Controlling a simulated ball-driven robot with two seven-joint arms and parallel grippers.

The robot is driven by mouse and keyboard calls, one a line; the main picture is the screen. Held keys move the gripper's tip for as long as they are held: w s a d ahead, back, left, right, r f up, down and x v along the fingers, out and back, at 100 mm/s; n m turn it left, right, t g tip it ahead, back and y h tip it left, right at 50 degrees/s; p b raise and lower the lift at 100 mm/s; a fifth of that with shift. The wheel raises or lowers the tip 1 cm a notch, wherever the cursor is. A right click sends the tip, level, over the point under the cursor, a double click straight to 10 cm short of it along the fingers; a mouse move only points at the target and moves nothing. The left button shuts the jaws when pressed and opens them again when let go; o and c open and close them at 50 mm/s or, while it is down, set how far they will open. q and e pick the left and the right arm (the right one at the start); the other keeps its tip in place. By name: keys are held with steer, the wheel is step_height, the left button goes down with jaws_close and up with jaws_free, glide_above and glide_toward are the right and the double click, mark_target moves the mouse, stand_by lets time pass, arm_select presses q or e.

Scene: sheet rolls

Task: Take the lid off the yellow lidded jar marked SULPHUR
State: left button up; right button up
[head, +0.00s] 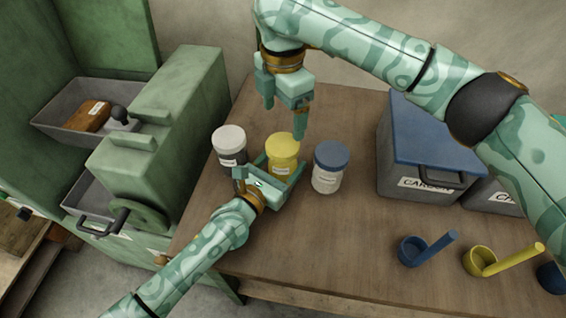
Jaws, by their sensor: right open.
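The yellow lidded jar (282,168) stands upright on the wooden table, its yellow lid (283,144) on top. Its small label is too small to read. My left gripper (279,172) reaches in from the front left, with its fingers at both sides of the jar's body, below the lid. I cannot tell whether they press on it. My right gripper (284,121) points down above and slightly behind the lid, open and empty. Its fingertips are near the lid, and I see no grip on it.
A white-lidded jar (230,140) stands close on the left, a blue-lidded jar (329,170) close on the right. A blue-lidded grey bin (430,140), a blue scoop (412,250) and a yellow scoop (482,261) are farther right. Green machinery (165,120) stands left. The table's front middle is clear.

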mark_target(283, 144)
arm_select(q)
steer(key=c, duration=0.3)
arm_select(e)
steer(key=m, duration=0.5)
steer(key=shift+a, duration=0.1)
steer(key=m, duration=0.7)
steer(key=shift+s+a, duration=0.1)
steer(key=m, duration=0.9)
steer(key=shift+m, duration=0.3)
steer(key=m, duration=0.4)
steer(key=shift+m, duration=0.4)
steer(key=shift+d+f+m, duration=0.2)
steer(key=shift+m, duration=0.1)
step_height(283, 144, down, 8)
steer(key=shift+r, duration=0.15)
